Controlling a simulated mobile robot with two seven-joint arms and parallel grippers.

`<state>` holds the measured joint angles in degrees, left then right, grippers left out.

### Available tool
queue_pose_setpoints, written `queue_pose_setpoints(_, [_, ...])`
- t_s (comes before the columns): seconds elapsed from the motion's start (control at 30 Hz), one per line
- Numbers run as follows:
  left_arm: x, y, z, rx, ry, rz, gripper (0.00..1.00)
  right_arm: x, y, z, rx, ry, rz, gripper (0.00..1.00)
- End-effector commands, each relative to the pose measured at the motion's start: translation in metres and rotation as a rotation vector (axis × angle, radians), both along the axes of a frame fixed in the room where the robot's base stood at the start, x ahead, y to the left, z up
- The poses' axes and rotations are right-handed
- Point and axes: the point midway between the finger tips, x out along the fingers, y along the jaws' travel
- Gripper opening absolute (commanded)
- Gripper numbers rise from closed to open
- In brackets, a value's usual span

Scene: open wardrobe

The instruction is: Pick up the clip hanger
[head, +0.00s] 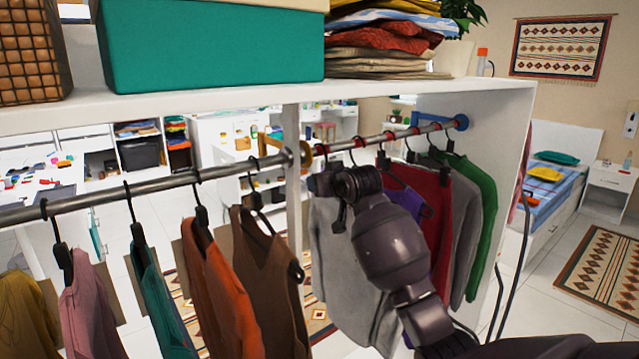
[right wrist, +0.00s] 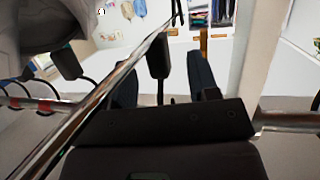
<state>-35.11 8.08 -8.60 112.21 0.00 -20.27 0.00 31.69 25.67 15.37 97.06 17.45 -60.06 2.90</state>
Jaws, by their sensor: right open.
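Several black hangers with clothes hang on the metal rail (head: 150,180). I cannot tell for certain which is the clip hanger. My right gripper (head: 332,188) is close to the rail near the central post, in front of the grey garment (head: 345,260). In the right wrist view, the gripper (right wrist: 165,85) is open, its two dark fingers apart. A black hanger-like part (right wrist: 158,58) shows between the fingers; I cannot tell if it touches them. The rail (right wrist: 100,95) runs diagonally beside the left finger. My left gripper is not in view.
A white shelf (head: 400,97) with a teal box (head: 210,45) and folded clothes (head: 385,40) lies above the rail. A white post (head: 293,185) divides the rail. A brown garment (head: 262,280) hangs left of my arm; red (head: 425,200) and green (head: 480,215) garments hang right.

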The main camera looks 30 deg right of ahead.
Motion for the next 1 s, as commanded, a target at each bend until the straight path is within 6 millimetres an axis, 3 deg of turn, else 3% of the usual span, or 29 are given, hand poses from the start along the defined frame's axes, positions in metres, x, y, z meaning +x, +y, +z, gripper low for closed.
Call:
queue_pose_setpoints(0.37, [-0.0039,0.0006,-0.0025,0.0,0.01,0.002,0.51,0.0087,-0.0009,-0.003,0.0,0.0,0.0,0.55])
queue_pose_setpoints(0.73, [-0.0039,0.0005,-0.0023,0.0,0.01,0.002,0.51,0.0085,-0.001,-0.0032,0.0,0.0,0.0,0.01])
queue_pose_setpoints(1.0, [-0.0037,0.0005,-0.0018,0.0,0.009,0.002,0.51,0.0086,-0.001,-0.0027,0.0,0.0,0.0,0.0])
